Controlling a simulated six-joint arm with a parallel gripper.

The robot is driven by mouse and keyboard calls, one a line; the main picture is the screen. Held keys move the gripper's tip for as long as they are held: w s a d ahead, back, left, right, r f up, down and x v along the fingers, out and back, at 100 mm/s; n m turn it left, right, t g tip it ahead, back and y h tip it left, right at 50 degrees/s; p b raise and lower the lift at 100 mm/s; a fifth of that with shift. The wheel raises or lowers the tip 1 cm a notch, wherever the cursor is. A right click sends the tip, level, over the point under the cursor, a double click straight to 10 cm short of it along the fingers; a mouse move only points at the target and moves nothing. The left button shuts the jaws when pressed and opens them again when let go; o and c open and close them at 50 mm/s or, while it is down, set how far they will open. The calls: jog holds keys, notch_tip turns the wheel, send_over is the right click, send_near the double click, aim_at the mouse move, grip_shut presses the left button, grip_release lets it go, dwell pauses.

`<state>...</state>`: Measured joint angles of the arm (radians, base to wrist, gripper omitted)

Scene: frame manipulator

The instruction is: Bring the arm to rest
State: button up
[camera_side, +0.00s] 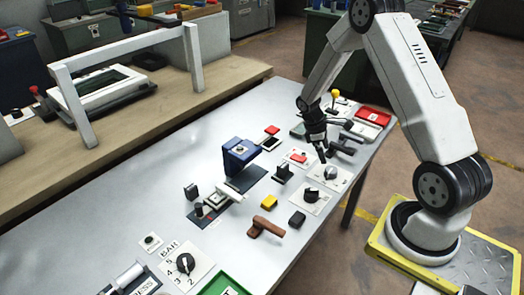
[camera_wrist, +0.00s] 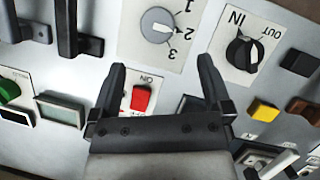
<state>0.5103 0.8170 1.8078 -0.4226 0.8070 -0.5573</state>
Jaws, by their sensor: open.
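My gripper (camera_side: 321,153) hangs from my arm over the right part of the pale grey table, pointing down. In the wrist view my gripper (camera_wrist: 163,72) has its two dark fingers spread wide apart, with nothing between them but the panels below. A red rocker switch (camera_wrist: 141,98) on a white plate shows between and below the fingers. A grey dial (camera_wrist: 157,25) marked with numbers lies beyond the fingertips. The gripper appears to be above these controls; I cannot tell the exact height.
A black knob (camera_wrist: 242,50) marked IN and OUT sits right of the fingers. A yellow block (camera_side: 269,202), a brown handle (camera_side: 266,227) and a blue device (camera_side: 238,155) stand on the table (camera_side: 130,205). A red tray (camera_side: 373,117) lies at the far end. The table's left part is mostly clear.

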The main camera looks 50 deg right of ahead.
jog(key=s+a+r+m+t, duration=0.1)
jog(key=a+r, duration=0.3)
jog(key=a, duration=0.4)
jog(key=s+a+r+m+t+y, duration=0.1)
jog(key=s+a+r+m+t, duration=0.1)
jog(key=a, duration=0.6)
jog(key=s+a+r+m+t, duration=0.1)
jog(key=a+r+t, duration=0.2)
jog(key=a+r, duration=0.3)
jog(key=shift+s+a+r+t+y, duration=0.3)
jog(key=shift+a+y, duration=0.1)
jog(key=shift+a, duration=0.75)
